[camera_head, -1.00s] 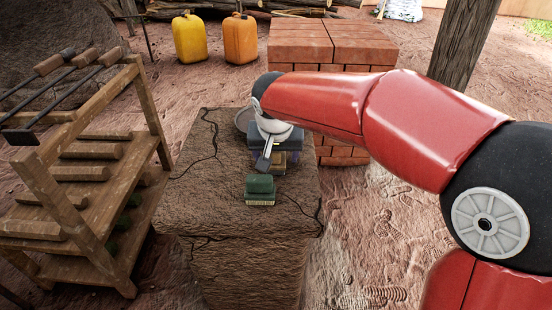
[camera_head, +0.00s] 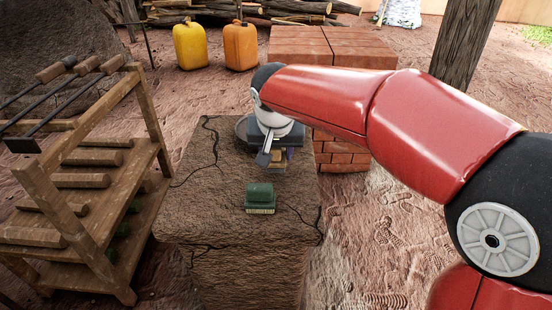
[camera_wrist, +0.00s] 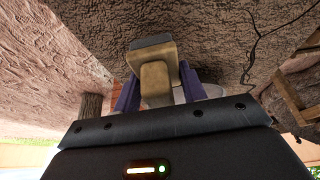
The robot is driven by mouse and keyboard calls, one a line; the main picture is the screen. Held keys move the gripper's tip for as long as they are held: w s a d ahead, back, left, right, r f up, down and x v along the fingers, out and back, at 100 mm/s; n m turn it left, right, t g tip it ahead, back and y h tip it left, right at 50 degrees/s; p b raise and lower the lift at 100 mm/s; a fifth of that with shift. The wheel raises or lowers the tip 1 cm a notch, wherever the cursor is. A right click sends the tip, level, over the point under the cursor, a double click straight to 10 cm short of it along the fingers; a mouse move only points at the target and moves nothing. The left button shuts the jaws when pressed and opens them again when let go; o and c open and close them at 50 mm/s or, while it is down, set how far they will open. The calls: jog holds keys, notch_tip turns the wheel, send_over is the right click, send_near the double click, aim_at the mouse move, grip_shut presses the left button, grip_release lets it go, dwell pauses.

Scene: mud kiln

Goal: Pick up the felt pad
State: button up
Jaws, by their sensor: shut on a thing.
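A tan block with a dark grey layer at its far end, seemingly the felt pad (camera_wrist: 155,80), sits between the two purple fingers of my gripper (camera_wrist: 158,88). The fingers are shut on its sides. In the head view my gripper (camera_head: 273,158) hangs over the back part of the cracked mud pedestal (camera_head: 205,205), and my wrist hides most of the held block. I cannot tell the exact gap between the block and the pedestal.
A grey round thing (camera_head: 242,125) shows partly behind my wrist. A wooden rack (camera_head: 95,200) stands left, red bricks (camera_head: 335,50) behind.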

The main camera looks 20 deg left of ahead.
notch_tip(320, 180, up, 17)
jog(key=p, duration=0.3)
jog(key=shift+f, duration=0.1)
jog(key=shift+o, duration=1.4)
jog(key=shift+c, duration=0.9)
jog(key=shift+w, duration=0.1)
